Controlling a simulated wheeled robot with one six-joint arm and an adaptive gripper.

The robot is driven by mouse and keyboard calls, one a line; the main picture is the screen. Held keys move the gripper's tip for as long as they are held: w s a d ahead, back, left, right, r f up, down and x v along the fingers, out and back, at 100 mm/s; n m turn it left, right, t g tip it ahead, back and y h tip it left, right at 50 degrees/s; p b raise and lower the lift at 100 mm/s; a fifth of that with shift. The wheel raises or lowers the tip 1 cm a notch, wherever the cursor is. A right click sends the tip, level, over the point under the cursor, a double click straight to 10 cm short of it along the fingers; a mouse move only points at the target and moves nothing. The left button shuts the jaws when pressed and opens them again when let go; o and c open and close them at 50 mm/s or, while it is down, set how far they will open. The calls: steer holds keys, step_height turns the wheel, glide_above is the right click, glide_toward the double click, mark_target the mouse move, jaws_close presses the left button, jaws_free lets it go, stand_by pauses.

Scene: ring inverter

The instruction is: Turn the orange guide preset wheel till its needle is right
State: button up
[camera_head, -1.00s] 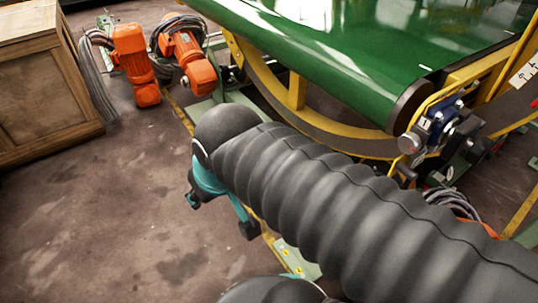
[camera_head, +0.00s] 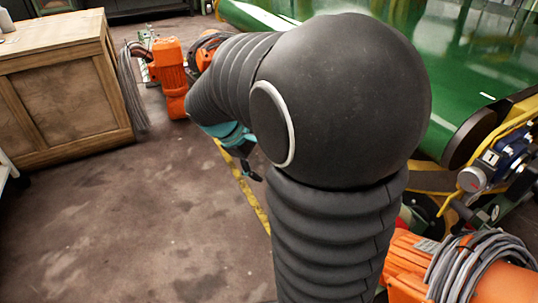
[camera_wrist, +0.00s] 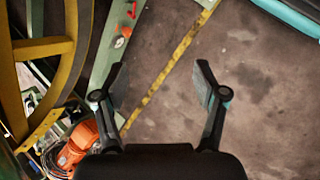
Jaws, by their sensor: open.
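In the wrist view my gripper (camera_wrist: 161,82) is open, with its two dark fingers apart and nothing between them. It hangs over bare floor and a yellow floor line. A small orange-red round part (camera_wrist: 119,42) sits on a pale green frame beam up and left of the left finger; I cannot tell if it is the guide preset wheel. No needle or scale can be made out. In the head view my arm hides most of my gripper and part of the machine.
A green conveyor belt (camera_head: 458,75) on a yellow frame stands at the right. Orange motors (camera_head: 171,78) stand beyond my arm, and another motor (camera_head: 408,268) is at lower right. A wooden cabinet (camera_head: 62,105) is at the left. The floor (camera_head: 130,220) between is clear.

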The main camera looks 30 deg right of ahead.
steer(key=w+d+f+n+g+h+b, duration=0.1)
steer(key=w+d+f+n+h+b, duration=0.15)
steer(key=w+d+f, duration=0.55)
steer(key=w+d+f+n+g+h+b, duration=0.1)
steer(key=w+d+f+n+h, duration=0.2)
steer(key=f, duration=0.8)
steer(key=w+d+f+n+g+h+b, duration=0.1)
steer(key=w+d+f+n+h, duration=0.25)
steer(key=d+f, duration=0.5)
step_height(320, 180, down, 15)
steer(key=w+d+n+t+h+b, duration=0.1)
steer(key=w+n+t+h, duration=0.15)
steer(key=n, duration=0.35)
steer(key=d, duration=0.4)
steer(key=s+d+b, duration=0.1)
steer(key=d, duration=0.4)
steer(key=s+d, duration=0.1)
steer(key=d, duration=0.3)
steer(key=shift+s+d+r, duration=0.1)
steer(key=shift+d+r, duration=0.05)
steer(key=shift+d, duration=0.15)
steer(key=shift+c, duration=0.2)
steer(key=c, duration=1.1)
